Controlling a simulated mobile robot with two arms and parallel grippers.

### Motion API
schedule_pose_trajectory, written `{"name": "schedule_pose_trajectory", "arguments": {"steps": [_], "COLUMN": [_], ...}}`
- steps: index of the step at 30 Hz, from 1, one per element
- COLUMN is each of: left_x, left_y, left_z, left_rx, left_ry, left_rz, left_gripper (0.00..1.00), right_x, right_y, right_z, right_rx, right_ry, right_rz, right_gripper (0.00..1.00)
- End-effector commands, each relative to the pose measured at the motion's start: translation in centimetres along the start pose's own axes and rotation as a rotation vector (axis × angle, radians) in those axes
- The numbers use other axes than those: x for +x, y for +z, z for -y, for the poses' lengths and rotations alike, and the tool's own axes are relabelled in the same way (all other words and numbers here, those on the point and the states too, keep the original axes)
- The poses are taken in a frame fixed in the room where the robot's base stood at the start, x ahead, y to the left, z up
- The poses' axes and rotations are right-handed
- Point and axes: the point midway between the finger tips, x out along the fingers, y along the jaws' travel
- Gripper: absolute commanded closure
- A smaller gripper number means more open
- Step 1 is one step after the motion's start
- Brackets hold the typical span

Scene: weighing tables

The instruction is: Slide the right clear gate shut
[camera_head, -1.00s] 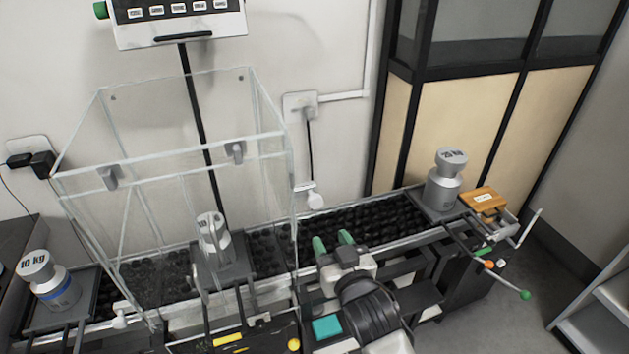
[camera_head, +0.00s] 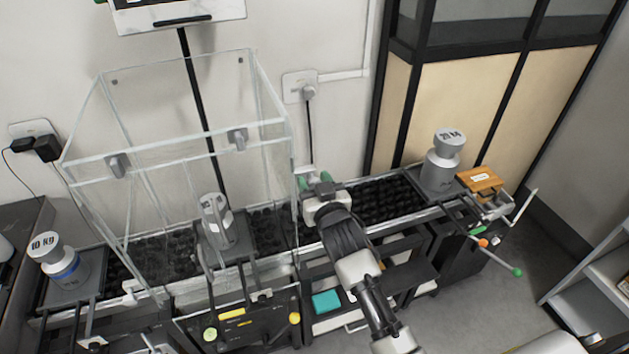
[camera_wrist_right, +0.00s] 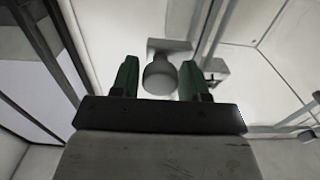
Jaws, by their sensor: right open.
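The clear weighing box (camera_head: 180,154) stands over the middle scale, with a 20-ish-sized grey weight (camera_head: 214,218) inside. The right gate's round grey handle knob (camera_wrist_right: 160,76) is on the box's right side, towards the wall; in the head view my gripper largely hides it. The clear gate panel's edges are hard to make out. My right gripper (camera_head: 315,183) is open at the knob. In the right wrist view, its green fingers (camera_wrist_right: 158,80) stand on either side of the knob, with visible gaps. My left gripper is not in view.
A 10 kg weight (camera_head: 55,261) stands left of the box. Another grey weight (camera_head: 441,160) and an orange-brown block (camera_head: 479,180) stand at the right end. A black roller bed (camera_head: 385,202) runs between them. A wall socket (camera_head: 300,87) is behind.

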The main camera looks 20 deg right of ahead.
Motion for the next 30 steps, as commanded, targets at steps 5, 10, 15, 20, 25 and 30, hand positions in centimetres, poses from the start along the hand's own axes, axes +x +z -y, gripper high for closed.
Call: {"name": "schedule_pose_trajectory", "arguments": {"steps": [5,10,15,20,25,30], "left_x": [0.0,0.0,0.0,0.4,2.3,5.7], "left_y": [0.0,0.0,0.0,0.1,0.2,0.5], "left_z": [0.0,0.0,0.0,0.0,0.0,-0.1], "left_rx": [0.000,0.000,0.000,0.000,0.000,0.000], "left_ry": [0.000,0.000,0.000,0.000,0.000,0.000], "left_rz": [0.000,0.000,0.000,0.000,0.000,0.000], "left_gripper": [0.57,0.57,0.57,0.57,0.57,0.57], "right_x": [0.0,0.0,0.0,-0.1,-0.1,-0.1], "right_y": [0.0,0.0,0.0,0.6,3.2,8.0], "right_z": [0.0,0.0,0.0,0.0,0.0,0.0], "right_rx": [0.000,0.001,0.001,0.001,0.002,0.003], "right_ry": [0.000,0.000,0.000,0.000,0.000,0.000], "right_rz": [0.000,0.000,0.000,0.001,0.002,0.004], "right_gripper": [0.55,0.81,1.00,1.00,1.00,1.00]}}
